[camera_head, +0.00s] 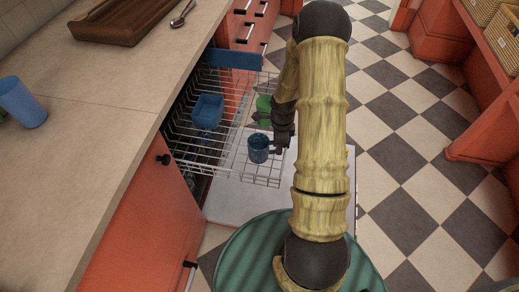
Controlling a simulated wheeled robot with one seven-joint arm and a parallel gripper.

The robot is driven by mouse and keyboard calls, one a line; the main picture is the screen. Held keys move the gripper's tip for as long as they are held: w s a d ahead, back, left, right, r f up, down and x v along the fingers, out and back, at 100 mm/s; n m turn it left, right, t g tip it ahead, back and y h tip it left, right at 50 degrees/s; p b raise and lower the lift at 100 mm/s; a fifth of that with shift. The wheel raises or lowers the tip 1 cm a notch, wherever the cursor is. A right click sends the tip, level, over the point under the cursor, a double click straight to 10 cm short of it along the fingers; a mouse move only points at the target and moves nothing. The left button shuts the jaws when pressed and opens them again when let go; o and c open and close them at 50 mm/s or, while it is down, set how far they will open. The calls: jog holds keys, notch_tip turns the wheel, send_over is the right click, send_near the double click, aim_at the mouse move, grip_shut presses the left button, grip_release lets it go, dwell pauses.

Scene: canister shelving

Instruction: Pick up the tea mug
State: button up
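A blue mug (258,147) stands near the front right corner of a pulled-out wire dishwasher rack. It is the only mug I can clearly make out. My dark gripper (281,147) is just right of the mug, with its fingertips pointing down close to the mug's right side. The fingers overlap in this view, so I cannot tell whether they are open or touch the mug. My arm covers what lies to the right of the gripper.
The wire rack (222,172) also holds a blue container (207,110) and a green item (264,104) partly hidden by my arm. The countertop (110,95) on the left bears a blue cup (21,101), a wooden tray (122,20) and a spoon (183,13). Checkered floor (410,120) is open at right.

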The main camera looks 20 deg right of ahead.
jog(key=shift+f, duration=0.6)
jog(key=shift+c, duration=0.4)
grip_shut()
